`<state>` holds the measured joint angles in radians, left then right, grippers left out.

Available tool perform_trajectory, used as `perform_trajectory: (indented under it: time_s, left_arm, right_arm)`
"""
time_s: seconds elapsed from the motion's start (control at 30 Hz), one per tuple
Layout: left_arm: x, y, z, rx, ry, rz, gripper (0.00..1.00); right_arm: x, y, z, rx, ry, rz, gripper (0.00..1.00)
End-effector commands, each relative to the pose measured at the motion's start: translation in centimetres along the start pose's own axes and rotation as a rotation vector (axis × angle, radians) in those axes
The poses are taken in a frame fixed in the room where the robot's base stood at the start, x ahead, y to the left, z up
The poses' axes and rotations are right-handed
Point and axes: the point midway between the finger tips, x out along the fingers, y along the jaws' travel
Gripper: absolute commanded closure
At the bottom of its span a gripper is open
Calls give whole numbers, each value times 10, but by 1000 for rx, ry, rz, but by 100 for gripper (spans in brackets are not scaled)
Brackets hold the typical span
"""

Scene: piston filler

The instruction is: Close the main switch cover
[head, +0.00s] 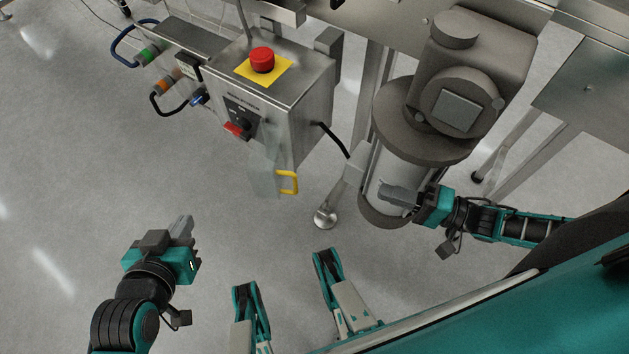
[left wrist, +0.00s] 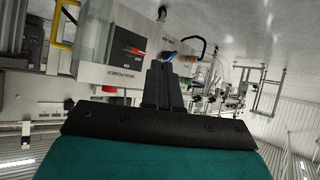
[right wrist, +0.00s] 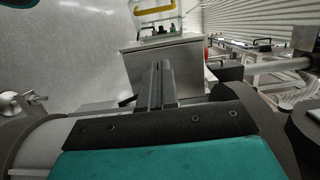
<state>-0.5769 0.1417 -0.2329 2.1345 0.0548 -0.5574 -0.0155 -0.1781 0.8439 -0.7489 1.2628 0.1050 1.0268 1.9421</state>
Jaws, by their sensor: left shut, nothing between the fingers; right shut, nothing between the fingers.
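The main switch cover (head: 264,173) is a clear panel with a yellow handle (head: 289,183). It stands open, swung out from the front of the steel control box (head: 300,105). The red and black main switch (head: 238,128) is exposed; the left wrist view also shows the switch (left wrist: 130,50) and the cover (left wrist: 96,32) beside it. My left gripper (head: 183,228) is shut and empty, below and left of the cover in the head view, apart from it. My right gripper (head: 393,195) is shut and empty, right of the handle, in front of the motor cylinder.
A red emergency stop button (head: 262,60) on a yellow plate tops the box. Connectors with cables (head: 165,85) sit at its left. A large grey motor (head: 440,100) stands at right, near my right gripper. A steel foot (head: 326,216) is below. Floor left of the box is clear.

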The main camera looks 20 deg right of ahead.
Motion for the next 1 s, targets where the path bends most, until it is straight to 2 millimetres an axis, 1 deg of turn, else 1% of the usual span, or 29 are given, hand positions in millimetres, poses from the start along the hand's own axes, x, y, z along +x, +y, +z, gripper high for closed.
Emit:
perform_trajectory:
  time_s: [0.03,0.1,0.4,0.57,0.73,0.87,1.0]
  left_arm:
    - [1,0,2,-1,-3,0,100]
    - [2,0,5,-1,-7,0,100]
    - [6,0,10,-2,-10,3,100]
    - [8,1,10,-3,-6,6,100]
    - [9,2,7,-2,0,10,100]
    - [10,3,7,-2,1,13,100]
    - [10,4,6,-2,2,14,100]
  right_arm:
    - [13,0,0,0,-1,-6,100]
    - [28,0,0,-1,-1,-5,100]
    - [95,1,0,-2,-1,-5,100]
    - [128,1,0,-1,-1,-5,100]
    - [144,1,19,2,-1,-2,100]
    - [151,0,26,1,1,-1,100]
    - [154,0,28,-1,0,0,100]
